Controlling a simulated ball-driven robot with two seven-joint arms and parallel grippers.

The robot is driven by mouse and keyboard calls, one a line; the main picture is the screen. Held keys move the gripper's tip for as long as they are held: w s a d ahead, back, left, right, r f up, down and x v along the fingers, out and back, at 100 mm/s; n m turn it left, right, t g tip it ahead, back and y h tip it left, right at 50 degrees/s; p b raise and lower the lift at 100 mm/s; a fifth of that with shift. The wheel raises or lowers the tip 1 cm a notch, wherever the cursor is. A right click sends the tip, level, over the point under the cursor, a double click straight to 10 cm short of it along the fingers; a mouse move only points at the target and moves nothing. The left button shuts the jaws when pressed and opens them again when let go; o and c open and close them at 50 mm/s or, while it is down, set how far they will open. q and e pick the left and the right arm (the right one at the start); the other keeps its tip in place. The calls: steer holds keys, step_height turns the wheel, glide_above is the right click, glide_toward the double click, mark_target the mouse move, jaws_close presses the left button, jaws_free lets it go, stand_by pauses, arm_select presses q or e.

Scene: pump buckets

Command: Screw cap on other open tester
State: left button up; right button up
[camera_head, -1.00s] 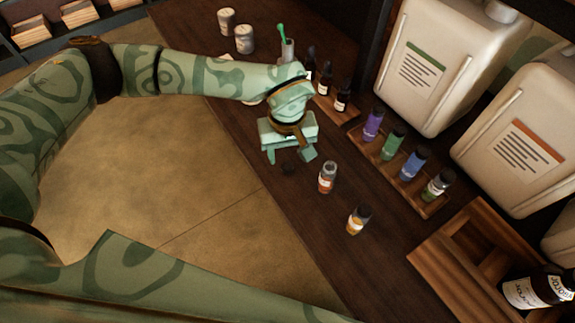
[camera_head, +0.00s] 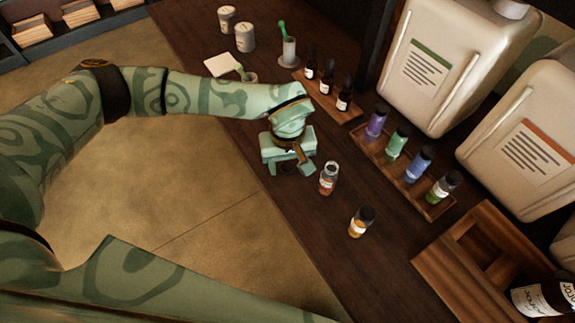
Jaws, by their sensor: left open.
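An open tester (camera_head: 328,179), a small bottle with orange-red contents and no cap, stands upright on the dark wooden counter. My left gripper (camera_head: 291,168) is just left of it, pointing down and open. A small dark cap (camera_head: 286,169) lies on the counter between or just under its fingers; whether they touch it I cannot tell. My right gripper is not in view.
A wooden rack (camera_head: 403,172) holds several capped testers at the right. Behind it, another rack (camera_head: 327,94) holds dark dropper bottles. Large white canisters (camera_head: 434,65) stand behind. A wooden crate (camera_head: 440,258) is at the lower right. The counter's left edge is close to the gripper.

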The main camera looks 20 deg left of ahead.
mark_target(287, 169)
arm_select(q)
steer(key=c, duration=1)
step_height(287, 169, up, 4)
steer(key=shift+p, duration=0.95)
steer(key=s+r+p, duration=0.1)
steer(key=s+r, duration=0.2)
steer(key=s, duration=0.1)
steer(key=s+r+p, duration=0.2)
steer(key=s+r, duration=0.1)
steer(key=s, duration=0.2)
steer(key=s+r+p, duration=0.1)
steer(key=s+r, duration=0.2)
steer(key=s, duration=0.2)
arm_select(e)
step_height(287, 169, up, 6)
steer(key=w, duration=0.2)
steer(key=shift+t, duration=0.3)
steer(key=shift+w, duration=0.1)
